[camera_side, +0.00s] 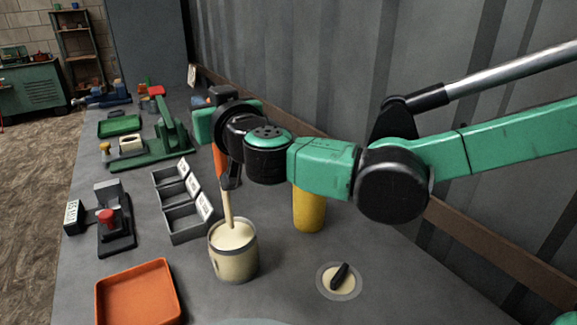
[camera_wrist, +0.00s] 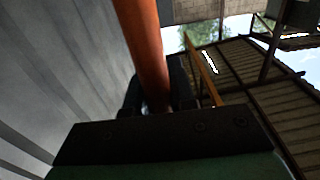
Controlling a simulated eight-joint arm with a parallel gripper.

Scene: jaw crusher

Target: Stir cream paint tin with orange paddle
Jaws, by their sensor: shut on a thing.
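The cream paint tin (camera_side: 234,268) stands upright and open on the grey bench, with cream paint showing at its top. My gripper (camera_side: 231,180) is above the tin and shut on the orange paddle (camera_side: 219,163). The paddle is nearly upright. Its pale lower end reaches down into the tin, and the tip is hidden in the paint. In the wrist view the orange handle (camera_wrist: 141,42) runs between the two dark fingers of my gripper (camera_wrist: 158,95). The tin is not in the wrist view.
A round lid (camera_side: 325,291) with a dark piece on it lies right of the tin. A yellow cylinder (camera_side: 309,212) stands behind. An orange tray (camera_side: 170,302) and grey labelled bins (camera_side: 190,231) are to the left. A red-knobbed device (camera_side: 115,235) and green press (camera_side: 150,152) stand farther off.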

